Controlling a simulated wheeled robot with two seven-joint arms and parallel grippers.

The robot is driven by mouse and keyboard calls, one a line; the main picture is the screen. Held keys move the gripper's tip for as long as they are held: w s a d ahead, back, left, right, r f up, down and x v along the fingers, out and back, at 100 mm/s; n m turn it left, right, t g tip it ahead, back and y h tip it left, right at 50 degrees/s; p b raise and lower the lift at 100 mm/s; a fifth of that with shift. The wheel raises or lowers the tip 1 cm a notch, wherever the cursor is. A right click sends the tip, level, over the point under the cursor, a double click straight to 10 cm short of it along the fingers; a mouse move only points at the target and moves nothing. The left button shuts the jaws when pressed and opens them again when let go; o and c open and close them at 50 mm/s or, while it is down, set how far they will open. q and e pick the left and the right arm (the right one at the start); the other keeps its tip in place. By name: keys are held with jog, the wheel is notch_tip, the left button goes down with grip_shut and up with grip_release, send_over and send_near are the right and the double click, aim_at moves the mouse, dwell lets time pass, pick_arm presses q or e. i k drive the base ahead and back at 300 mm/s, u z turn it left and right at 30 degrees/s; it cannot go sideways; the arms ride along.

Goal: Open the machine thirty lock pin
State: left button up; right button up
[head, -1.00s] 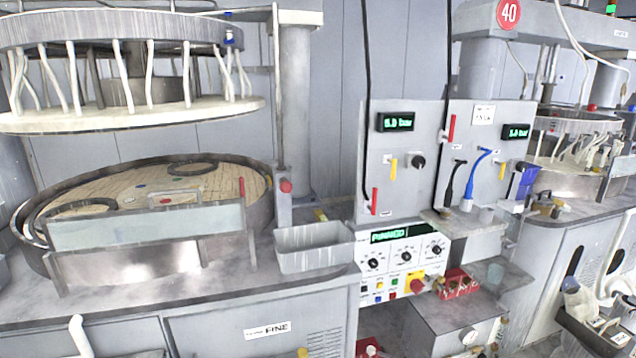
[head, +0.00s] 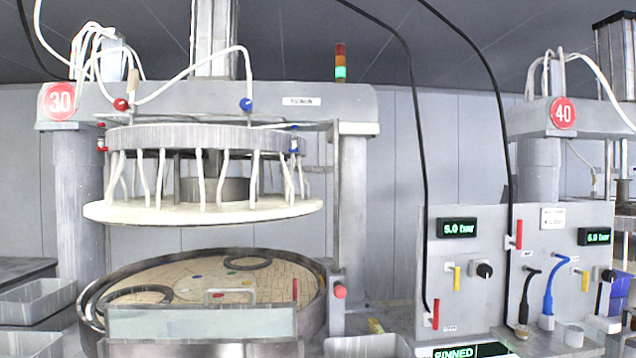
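Machine thirty stands at left-centre in the head view, marked by a red round sign "30" (head: 60,101) on its grey crossbeam. Its upper head (head: 205,139) hangs raised above the round lower platen (head: 200,280). Small red fittings (head: 101,137) and blue fittings (head: 294,140) sit at the head's sides. A red knob (head: 340,291) is on a post right of the platen. A display (head: 468,352) at the bottom edge reads "PINNED". I cannot tell for certain which part is the lock pin. Neither of my grippers is in view.
Grey bins (head: 38,298) are at lower left. A signal tower (head: 341,62) shows green.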

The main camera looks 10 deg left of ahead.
aim_at(340, 292)
jog(key=z, duration=0.5)
jog(key=k, duration=0.6)
jog(key=z, duration=1.1)
jog(key=i, duration=1.65)
jog(key=u, duration=1)
jog(key=i, duration=0.55)
jog(key=u, duration=0.55)
